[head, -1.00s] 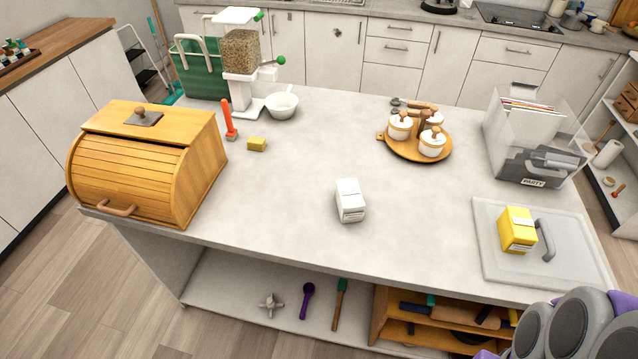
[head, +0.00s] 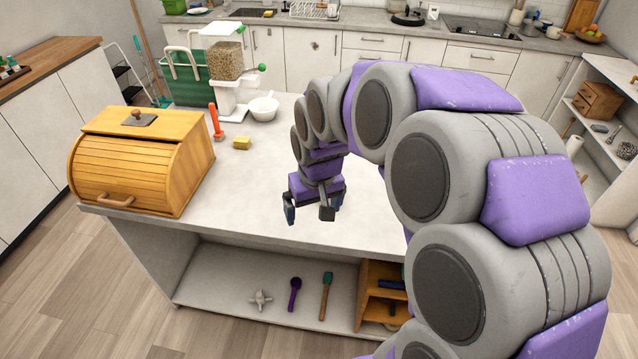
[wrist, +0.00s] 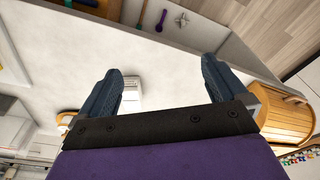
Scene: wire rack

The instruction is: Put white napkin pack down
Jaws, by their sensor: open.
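The white napkin pack (wrist: 128,91) stands on the pale counter top in the wrist view, just inside the left finger and partly covered by it. It is hidden behind my arm in the head view. My gripper (head: 309,211) is open above the front part of the counter. In the wrist view the two blue-grey fingers of my gripper (wrist: 160,82) are wide apart, with bare counter between them to the right of the pack. The pack looks apart from the right finger; whether it touches the left one I cannot tell.
A wooden bread box (head: 142,160) stands at the counter's left end. A grain dispenser (head: 225,70), white bowl (head: 263,109), orange-handled tool (head: 215,122) and yellow block (head: 242,143) are behind. The open shelf below the counter (head: 225,290) holds utensils. My arm hides the counter's right side.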

